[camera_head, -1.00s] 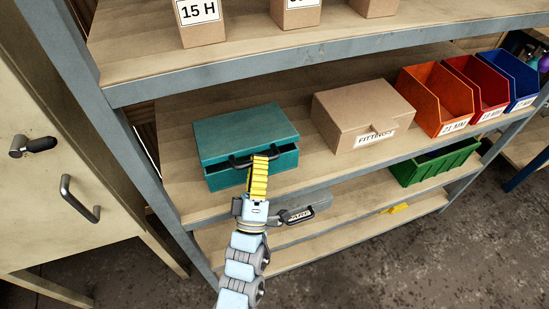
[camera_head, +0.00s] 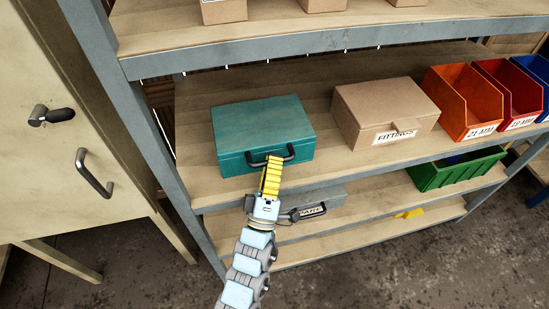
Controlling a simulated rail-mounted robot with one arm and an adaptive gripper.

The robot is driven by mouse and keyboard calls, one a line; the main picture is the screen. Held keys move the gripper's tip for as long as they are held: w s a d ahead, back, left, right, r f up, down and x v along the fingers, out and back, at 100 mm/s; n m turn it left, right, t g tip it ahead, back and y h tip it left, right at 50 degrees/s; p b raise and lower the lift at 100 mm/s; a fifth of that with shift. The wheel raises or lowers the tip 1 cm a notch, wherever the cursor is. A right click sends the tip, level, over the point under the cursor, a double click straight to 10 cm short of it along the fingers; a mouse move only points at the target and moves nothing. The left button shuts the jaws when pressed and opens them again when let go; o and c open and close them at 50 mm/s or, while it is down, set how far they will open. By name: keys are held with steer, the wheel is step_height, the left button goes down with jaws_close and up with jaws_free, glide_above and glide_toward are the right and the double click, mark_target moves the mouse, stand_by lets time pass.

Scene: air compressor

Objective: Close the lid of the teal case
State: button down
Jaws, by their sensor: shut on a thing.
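The teal case (camera_head: 262,122) sits on the middle shelf, left of the cardboard box. Its lid is down, and no gap shows between lid and body from here. A black handle (camera_head: 290,152) is on its front face. My gripper (camera_head: 271,163) is at the front of the case with its yellow fingers at the handle, shut on it. The fingers hide part of the handle and of the lower front of the case.
A cardboard box labelled FITTINGS (camera_head: 385,110) stands to the right, then an orange bin (camera_head: 457,100) and a red bin (camera_head: 508,92). A green bin (camera_head: 455,170) is lower right.

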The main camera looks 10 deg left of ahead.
steer(key=c, duration=1.4)
jaws_free()
steer(key=shift+f, duration=0.25)
steer(key=shift+o, duration=0.2)
steer(key=v, duration=1.2)
